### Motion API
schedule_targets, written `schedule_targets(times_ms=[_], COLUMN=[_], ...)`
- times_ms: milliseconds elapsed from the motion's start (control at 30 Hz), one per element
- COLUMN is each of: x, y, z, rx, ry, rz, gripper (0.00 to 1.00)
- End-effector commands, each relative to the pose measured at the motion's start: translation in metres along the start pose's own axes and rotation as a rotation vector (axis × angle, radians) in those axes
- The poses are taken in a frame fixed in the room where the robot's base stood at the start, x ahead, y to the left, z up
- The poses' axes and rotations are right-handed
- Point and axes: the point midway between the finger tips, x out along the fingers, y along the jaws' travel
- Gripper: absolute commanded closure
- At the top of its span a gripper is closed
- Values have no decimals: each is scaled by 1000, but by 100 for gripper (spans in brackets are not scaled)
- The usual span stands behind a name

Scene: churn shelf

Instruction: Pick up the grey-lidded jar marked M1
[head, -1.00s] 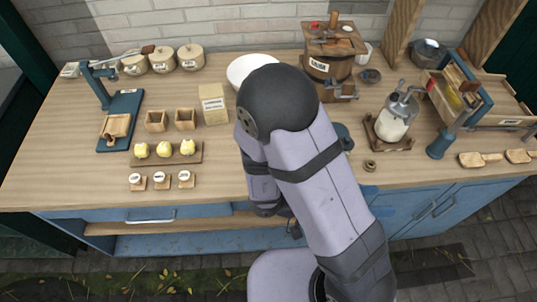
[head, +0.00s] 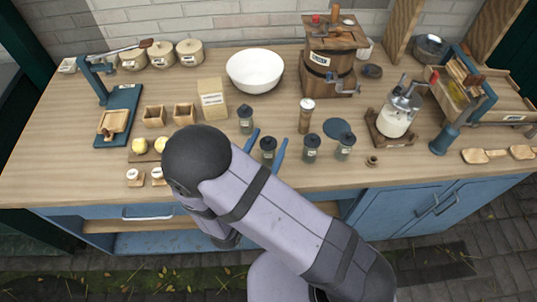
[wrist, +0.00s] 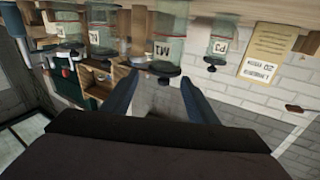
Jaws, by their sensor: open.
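The jar marked M1 (wrist: 167,28) shows upside down in the wrist view, a clear jar with a white label and a dark grey lid. In the head view it seems to be the jar (head: 268,156) standing between the two blue fingers. My gripper (head: 269,140) is open, with one finger on each side of that jar. Its fingers also show in the wrist view (wrist: 158,82), apart, with the M1 jar beyond and between them. I cannot tell whether they touch it. My arm hides part of the counter front.
Similar lidded jars stand close by: one behind left (head: 245,121), two to the right (head: 311,148) (head: 344,146).

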Motion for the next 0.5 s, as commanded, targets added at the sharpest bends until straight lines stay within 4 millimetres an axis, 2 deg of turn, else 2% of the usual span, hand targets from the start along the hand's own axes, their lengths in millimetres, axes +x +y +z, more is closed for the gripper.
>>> schedule_targets(times_ms=[33, 167, 333, 500], x=[-8, -18, -20, -11], y=[-6, -4, -2, -1], z=[18, 30, 34, 33], rx=[-3, -34, -47, -48], ry=[-15, -40, -47, -47], rz=[-25, -11, -2, 2], gripper=[46, 46, 46, 46])
